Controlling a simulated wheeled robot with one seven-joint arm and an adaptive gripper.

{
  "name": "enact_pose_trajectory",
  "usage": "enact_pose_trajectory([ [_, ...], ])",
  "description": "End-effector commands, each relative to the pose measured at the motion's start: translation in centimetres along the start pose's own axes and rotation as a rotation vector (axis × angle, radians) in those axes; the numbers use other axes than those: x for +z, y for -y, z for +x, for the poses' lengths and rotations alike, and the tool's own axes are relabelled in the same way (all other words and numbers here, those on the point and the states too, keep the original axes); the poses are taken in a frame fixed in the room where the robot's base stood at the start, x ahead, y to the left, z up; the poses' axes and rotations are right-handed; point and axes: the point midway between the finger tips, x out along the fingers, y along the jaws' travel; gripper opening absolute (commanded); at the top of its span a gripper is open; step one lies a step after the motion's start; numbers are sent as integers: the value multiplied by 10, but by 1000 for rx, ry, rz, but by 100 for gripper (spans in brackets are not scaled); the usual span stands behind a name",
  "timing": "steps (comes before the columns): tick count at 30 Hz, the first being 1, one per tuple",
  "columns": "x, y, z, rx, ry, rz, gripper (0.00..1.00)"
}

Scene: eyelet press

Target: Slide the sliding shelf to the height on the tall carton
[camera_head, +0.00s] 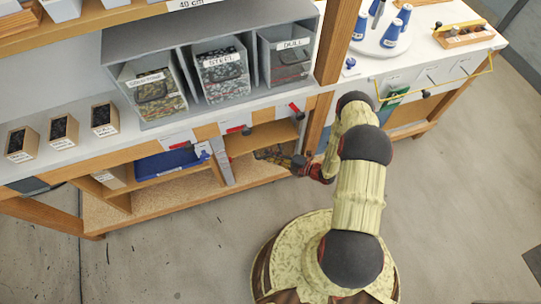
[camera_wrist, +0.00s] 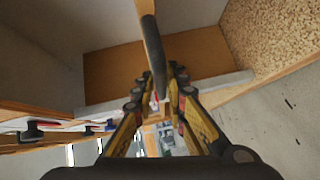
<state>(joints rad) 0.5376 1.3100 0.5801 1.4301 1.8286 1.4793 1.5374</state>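My gripper (camera_head: 277,156) reaches left under the workbench, at the right end of its open lower compartments. In the wrist view my gripper (camera_wrist: 166,76) has its two fingers apart. A dark, narrow edge-on bar (camera_wrist: 150,45) runs down between the fingertips, and I cannot tell whether it touches them or what it belongs to. The upper shelf (camera_head: 120,14) bears a "40 cm" label on its front edge, but I cannot tell whether it is the sliding shelf. A pale carton (camera_head: 112,178) stands low at the left; I cannot tell whether it is the tall carton.
Labelled bins (camera_head: 222,68) stand in a grey rack on the bench, with small boxes (camera_head: 63,131) to its left. A blue tray (camera_head: 165,164) lies below. Red-handled fittings (camera_head: 297,111) stick out from the bench front. The floor (camera_head: 450,200) is clear.

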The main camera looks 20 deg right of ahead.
Motion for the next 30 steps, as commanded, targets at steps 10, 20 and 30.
enact_pose_trajectory([
  [10,0,1,0,-2,0,-1,28],
  [20,1,1,-12,-3,4,0,28],
  [30,2,1,-72,-2,5,0,28],
])
